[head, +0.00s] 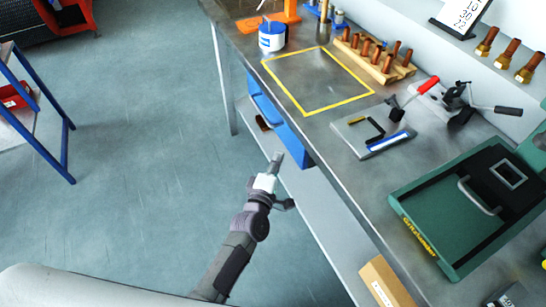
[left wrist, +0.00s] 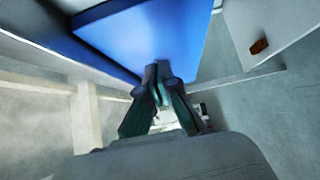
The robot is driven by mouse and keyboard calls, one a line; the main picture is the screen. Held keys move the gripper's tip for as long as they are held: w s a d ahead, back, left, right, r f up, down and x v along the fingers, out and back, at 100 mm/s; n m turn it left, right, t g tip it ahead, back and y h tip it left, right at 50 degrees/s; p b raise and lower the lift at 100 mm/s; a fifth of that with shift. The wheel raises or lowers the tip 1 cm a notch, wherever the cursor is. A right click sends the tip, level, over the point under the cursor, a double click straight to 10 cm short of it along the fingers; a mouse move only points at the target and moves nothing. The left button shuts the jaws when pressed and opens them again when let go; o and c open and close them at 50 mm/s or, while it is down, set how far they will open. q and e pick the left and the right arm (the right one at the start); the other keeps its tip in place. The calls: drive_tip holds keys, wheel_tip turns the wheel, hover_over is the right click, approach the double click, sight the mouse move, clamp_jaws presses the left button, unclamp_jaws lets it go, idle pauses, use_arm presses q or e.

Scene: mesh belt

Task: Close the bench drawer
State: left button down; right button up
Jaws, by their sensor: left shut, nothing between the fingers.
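The blue bench drawer (head: 290,142) sits under the near-left edge of the bench (head: 300,125) in the head view. Part of it shows past the bench edge; how far it stands out is hard to tell. My left gripper (head: 278,158) is shut and empty, with its fingertips close by the drawer's lower near end. In the left wrist view a broad blue face of the drawer (left wrist: 150,32) fills the upper middle. The shut fingertips (left wrist: 160,70) point at its lower part and overlap it; whether they touch cannot be told. My right gripper is out of view.
A lower shelf (head: 325,220) runs under the bench. On top are a yellow-outlined square, a white and blue tub (head: 272,38), a wooden rack (head: 375,60) and a green toolbox (head: 440,225). A blue-framed cart (head: 45,135) stands left. The floor between is clear.

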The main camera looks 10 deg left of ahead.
use_arm(q)
drive_tip(key=s+a, duration=0.1)
drive_tip(key=s, duration=0.8)
drive_tip(key=shift+a+f, duration=0.15)
drive_tip(key=shift+a, duration=0.1)
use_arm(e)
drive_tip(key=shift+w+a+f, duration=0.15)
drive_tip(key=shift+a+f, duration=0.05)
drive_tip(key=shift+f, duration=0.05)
